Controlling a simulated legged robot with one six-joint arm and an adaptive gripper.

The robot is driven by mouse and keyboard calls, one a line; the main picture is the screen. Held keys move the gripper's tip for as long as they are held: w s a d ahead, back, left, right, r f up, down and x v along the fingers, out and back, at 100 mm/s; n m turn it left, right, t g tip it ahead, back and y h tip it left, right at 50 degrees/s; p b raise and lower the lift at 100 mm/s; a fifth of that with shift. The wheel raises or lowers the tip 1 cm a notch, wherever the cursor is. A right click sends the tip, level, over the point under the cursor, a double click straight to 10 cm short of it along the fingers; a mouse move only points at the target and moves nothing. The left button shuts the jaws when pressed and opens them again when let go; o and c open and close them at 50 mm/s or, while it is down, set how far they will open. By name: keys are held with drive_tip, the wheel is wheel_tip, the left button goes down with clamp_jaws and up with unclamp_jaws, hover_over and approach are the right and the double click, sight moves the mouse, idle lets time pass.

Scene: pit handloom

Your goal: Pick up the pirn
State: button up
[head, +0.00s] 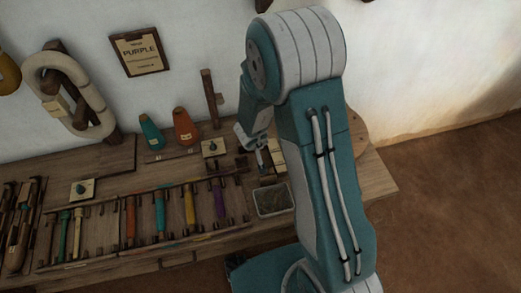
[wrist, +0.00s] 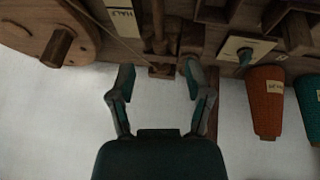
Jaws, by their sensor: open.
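Which one is meant, the task line does not say; a wall card (head: 139,53) reads "PURPLE". My gripper (head: 257,150) is above the back right of the bench, right of the rack and apart from the pirns. In the wrist view my gripper (wrist: 160,78) has its fingers spread, with nothing held between them. A small wooden part (wrist: 160,71) shows beyond the gap.
A teal cone (head: 151,133) and an orange cone (head: 185,127) stand at the back by the wall. A grey tray (head: 273,199) sits right of the rack. A wooden disc (wrist: 50,30) shows in the wrist view. Tools lie at far left.

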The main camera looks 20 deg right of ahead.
drive_tip(key=x, duration=0.6)
drive_tip(key=shift+f, duration=0.45)
drive_tip(key=x, duration=0.3)
drive_tip(key=shift+w+d+f, duration=0.15)
drive_tip(key=shift+d+f, duration=0.05)
drive_tip(key=shift+w+f, duration=0.2)
drive_tip(key=shift+f, duration=0.15)
clamp_jaws()
